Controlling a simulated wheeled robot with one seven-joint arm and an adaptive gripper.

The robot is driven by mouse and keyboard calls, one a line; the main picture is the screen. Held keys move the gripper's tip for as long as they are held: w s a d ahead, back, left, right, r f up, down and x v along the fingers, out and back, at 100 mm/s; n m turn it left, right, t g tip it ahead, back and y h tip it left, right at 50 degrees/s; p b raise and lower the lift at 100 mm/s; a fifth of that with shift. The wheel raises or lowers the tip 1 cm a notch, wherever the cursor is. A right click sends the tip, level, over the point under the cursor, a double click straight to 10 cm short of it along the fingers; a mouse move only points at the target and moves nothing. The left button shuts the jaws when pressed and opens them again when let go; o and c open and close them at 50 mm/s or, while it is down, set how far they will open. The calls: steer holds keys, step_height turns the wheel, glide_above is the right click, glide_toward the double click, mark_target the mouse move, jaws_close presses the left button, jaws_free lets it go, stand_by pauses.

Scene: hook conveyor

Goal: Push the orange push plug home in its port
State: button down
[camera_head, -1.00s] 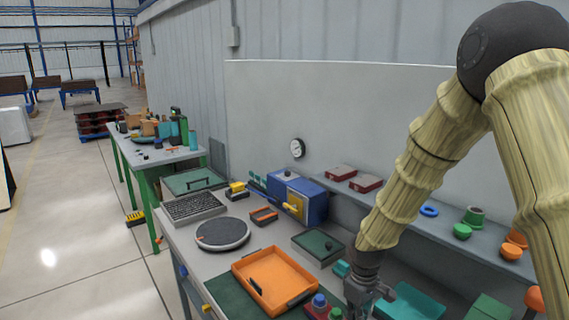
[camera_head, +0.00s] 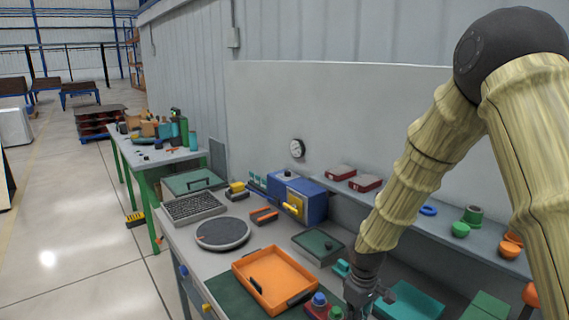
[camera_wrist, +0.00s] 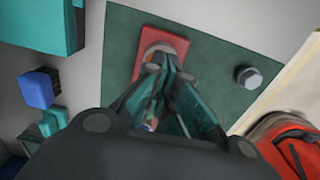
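In the wrist view my gripper (camera_wrist: 161,66) points at a red block (camera_wrist: 176,46) on a dark green mat. Its teal fingers come close together at the tips. A pale orange-grey round part (camera_wrist: 158,48) shows at the block, right by the fingertips. It is blurred and partly covered, so I cannot tell if it is the orange plug, or if the fingers touch it. No port can be made out clearly. In the head view my gripper (camera_head: 362,300) is low at the bottom edge, beside a red block with a blue knob (camera_head: 319,299); its fingertips are cut off.
An orange tray (camera_head: 242,281) lies left of my gripper, and a teal bin (camera_head: 412,300) right of it. The wrist view shows a grey knob (camera_wrist: 249,77) on the mat, a blue block (camera_wrist: 37,90) and a red rounded object (camera_wrist: 270,150).

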steer(key=shift+r, duration=0.15)
steer(key=shift+r+p, duration=2.7)
steer(key=shift+r, duration=0.65)
